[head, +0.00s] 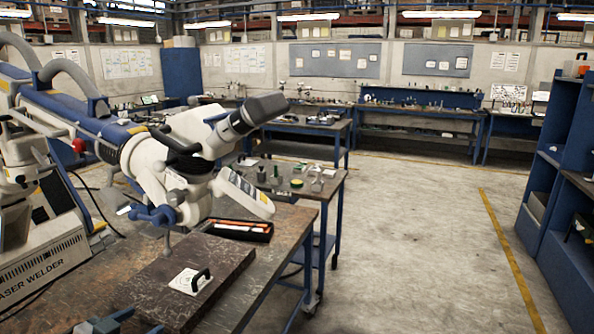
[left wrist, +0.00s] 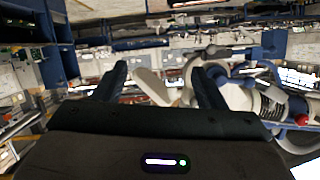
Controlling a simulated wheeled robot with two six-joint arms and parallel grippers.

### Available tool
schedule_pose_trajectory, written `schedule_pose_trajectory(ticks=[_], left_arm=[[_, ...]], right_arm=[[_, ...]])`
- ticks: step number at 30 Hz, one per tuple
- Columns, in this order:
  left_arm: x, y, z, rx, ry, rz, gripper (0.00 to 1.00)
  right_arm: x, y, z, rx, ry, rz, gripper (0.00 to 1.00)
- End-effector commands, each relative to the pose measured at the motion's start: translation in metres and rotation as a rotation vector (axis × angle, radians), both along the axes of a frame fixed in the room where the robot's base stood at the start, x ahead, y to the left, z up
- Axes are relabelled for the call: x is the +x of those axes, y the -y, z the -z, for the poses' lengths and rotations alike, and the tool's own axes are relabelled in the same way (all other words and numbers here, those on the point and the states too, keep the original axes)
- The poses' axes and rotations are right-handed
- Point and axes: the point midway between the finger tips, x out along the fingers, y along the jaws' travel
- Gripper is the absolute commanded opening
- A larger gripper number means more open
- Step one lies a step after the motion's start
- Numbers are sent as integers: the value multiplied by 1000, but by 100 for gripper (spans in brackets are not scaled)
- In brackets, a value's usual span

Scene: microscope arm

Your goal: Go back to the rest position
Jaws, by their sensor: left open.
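The microscope arm (head: 75,112) is white and blue and reaches in from the left of the head view. Its microscope head (head: 190,150) hangs over the workbench with the eyepiece raised to the right. My left gripper (head: 135,322) is only partly in the head view, at the bottom left edge, below and apart from the microscope head. In the left wrist view my left gripper (left wrist: 160,82) is open, with its two dark fingers spread and nothing between them. The microscope arm also shows behind the right finger (left wrist: 240,97). My right gripper is in neither view.
A dark slab (head: 215,262) on the workbench bears a white plate (head: 183,284) with a black handle. An open tray (head: 240,230) lies behind it. A laser welder cabinet (head: 45,270) stands left. Blue shelving (head: 560,150) is at right. The floor between is clear.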

Motion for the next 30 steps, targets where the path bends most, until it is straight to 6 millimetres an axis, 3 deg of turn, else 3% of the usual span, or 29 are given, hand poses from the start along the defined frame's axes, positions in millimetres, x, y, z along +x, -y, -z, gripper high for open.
schedule_pose_trajectory(ticks=[5, 6, 9, 15, 24, 30], left_arm=[[-59, 24, 83, 32, -230, -79, 65], [-79, 29, 102, 43, -296, -106, 65], [-124, 37, 138, 68, -441, -173, 65], [-194, 45, 176, 100, -660, -280, 65], [-281, 54, 199, 122, -917, -415, 65], [-267, 49, 251, 127, -935, -421, 65]], right_arm=[[-6, -1, 1, 1, -7, 0, 36], [-7, -2, 1, 2, -8, 0, 36], [-6, -4, 1, 4, -8, 2, 36], [-6, -7, 1, 7, -7, 3, 36], [-5, -6, 1, 6, -7, 2, 36], [-4, -3, 5, 3, -6, 1, 36]])
